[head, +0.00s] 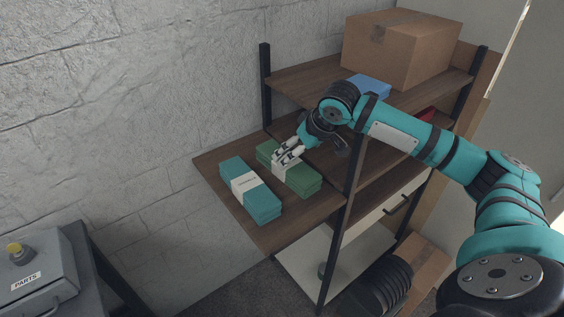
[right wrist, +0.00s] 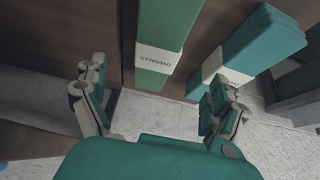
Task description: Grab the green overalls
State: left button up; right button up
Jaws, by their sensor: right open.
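The green overalls (head: 306,181) are a folded stack with a pale paper band, lying on the brown wooden shelf (head: 235,205). In the right wrist view the green overalls (right wrist: 165,30) show the word OVERALLS on the band, and they lie between and beyond the fingers. My right gripper (head: 286,157) is open over the banded part of the stack and covers some of it. In the right wrist view the right gripper (right wrist: 157,78) has its fingers spread with nothing between them at the tips; I cannot tell whether they touch the stack. My left gripper is not in view.
A teal banded stack (head: 262,206) lies close to the left of the green one. A dark shelf post (head: 341,235) stands at the front. A cardboard box (head: 405,50) and a blue item (head: 367,86) sit on the upper shelf. A grey PARTS box (head: 35,280) is at lower left.

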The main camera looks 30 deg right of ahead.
aim_at(293, 168)
jog(key=x, duration=0.3)
jog(key=shift+f, duration=0.45)
jog(key=shift+w+f, duration=0.2)
jog(key=shift+f, duration=0.1)
jog(key=p+x, duration=0.1)
jog(key=x, duration=0.4)
jog(key=shift+w+d+r+p, duration=0.15)
jog(key=shift+w+r+p, duration=0.05)
jog(key=shift+w+p, duration=0.15)
jog(key=shift+w+f, duration=0.2)
jog(key=shift+f, duration=0.1)
jog(key=shift+s+r, duration=0.1)
jog(key=shift+c, duration=0.4)
jog(key=c, duration=0.5)
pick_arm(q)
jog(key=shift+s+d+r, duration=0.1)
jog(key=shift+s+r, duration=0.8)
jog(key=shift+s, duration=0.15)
pick_arm(e)
jog(key=c, duration=0.9)
